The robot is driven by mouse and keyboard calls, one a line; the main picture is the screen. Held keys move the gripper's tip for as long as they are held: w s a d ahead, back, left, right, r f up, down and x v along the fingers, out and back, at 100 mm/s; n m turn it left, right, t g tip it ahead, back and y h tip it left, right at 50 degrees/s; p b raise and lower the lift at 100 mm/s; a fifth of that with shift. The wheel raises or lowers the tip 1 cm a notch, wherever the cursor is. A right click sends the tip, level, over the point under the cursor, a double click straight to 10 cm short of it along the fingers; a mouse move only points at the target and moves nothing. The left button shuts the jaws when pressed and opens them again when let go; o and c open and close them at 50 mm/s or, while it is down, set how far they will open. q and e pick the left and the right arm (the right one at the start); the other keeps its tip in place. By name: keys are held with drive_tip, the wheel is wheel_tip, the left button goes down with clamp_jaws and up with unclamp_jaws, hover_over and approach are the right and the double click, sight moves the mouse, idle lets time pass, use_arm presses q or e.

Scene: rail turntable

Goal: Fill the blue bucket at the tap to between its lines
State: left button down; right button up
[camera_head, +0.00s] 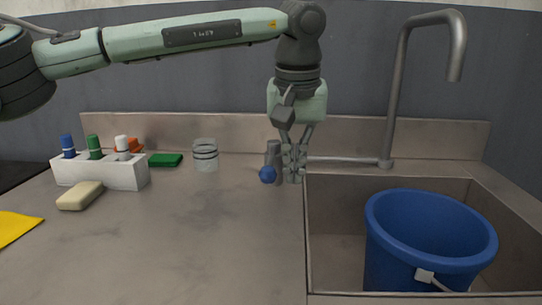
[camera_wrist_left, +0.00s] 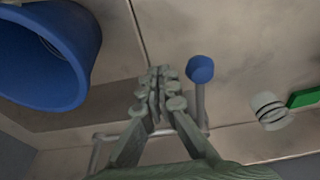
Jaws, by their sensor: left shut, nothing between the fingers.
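The blue bucket (camera_head: 425,245) stands upright in the sink at the right of the head view, below the end of the spout. It also shows at the upper left of the left wrist view (camera_wrist_left: 48,60). I cannot make out its lines or any water in it. The grey tap (camera_head: 398,95) shows no stream. Its lever has a blue knob (camera_head: 267,174), also seen in the left wrist view (camera_wrist_left: 201,68). My left gripper (camera_head: 293,165) points down, shut and empty, just right of the lever; I cannot tell whether they touch.
The sink (camera_head: 335,220) has a raised rim left of the bucket. On the counter are a glass jar (camera_head: 205,155), a green sponge (camera_head: 165,160), a white holder (camera_head: 100,172) with coloured bottles, a soap bar (camera_head: 80,195) and a yellow cloth (camera_head: 15,227). The counter's front middle is clear.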

sight(273, 168)
use_arm(q)
drive_tip(key=shift+a, duration=1.85)
drive_tip(key=shift+r+p, duration=1.4)
drive_tip(key=shift+r, duration=1.3)
drive_tip(key=a, duration=0.8)
drive_tip(key=shift+w+a+f+b, duration=0.1)
drive_tip(key=shift+f+b, duration=0.75)
drive_tip(key=shift+f, duration=0.5)
drive_tip(key=shift+a+f+b, duration=0.1)
drive_tip(key=shift+f+b, duration=0.7)
drive_tip(key=shift+f, duration=0.55)
